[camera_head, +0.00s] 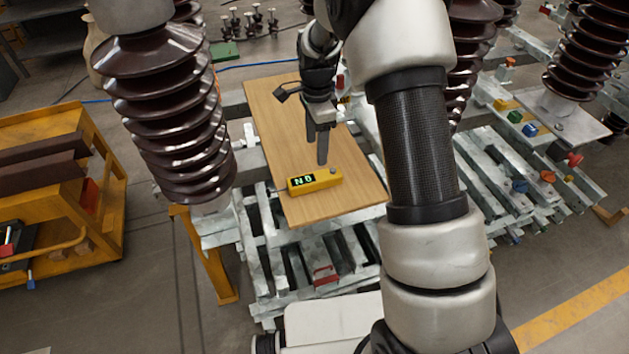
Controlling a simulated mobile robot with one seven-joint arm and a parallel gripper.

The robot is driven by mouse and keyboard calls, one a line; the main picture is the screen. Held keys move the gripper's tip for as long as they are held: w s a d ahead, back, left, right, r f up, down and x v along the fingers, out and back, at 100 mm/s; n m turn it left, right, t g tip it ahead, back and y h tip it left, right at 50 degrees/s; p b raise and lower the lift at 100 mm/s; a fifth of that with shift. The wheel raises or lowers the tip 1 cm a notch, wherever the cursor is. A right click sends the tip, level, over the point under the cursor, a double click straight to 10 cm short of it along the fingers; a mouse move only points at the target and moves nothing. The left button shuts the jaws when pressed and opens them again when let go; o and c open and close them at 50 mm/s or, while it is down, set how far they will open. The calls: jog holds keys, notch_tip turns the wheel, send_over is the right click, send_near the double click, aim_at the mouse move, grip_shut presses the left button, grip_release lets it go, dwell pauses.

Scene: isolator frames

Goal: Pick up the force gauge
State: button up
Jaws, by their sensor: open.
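The force gauge (323,183) is a small yellow box with a dark display showing green characters and a grey knob at its right end. It lies flat on the near part of a wooden board (275,130). My gripper (321,160) points down just above and behind the gauge, with its fingers open. The fingers overlap in this view, so the gap between them is hard to see. I cannot tell whether the fingertips touch the gauge.
A large brown ribbed insulator (160,100) stands left of the board, and another (590,50) stands at the far right. Metal frames with coloured knobs lie right of the board. A yellow cart (90,215) stands at the left. The board's left part is bare.

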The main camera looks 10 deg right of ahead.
aim_at(317, 176)
jog(key=f, duration=0.6)
jog(key=f+b, duration=0.1)
jog(key=f, duration=0.5)
jog(key=shift+w+d+f, duration=0.1)
jog(key=shift+d+f, duration=0.1)
jog(key=shift+f, duration=0.05)
jog(key=shift+c, duration=0.2)
jog(key=shift+r, duration=0.1)
grip_shut()
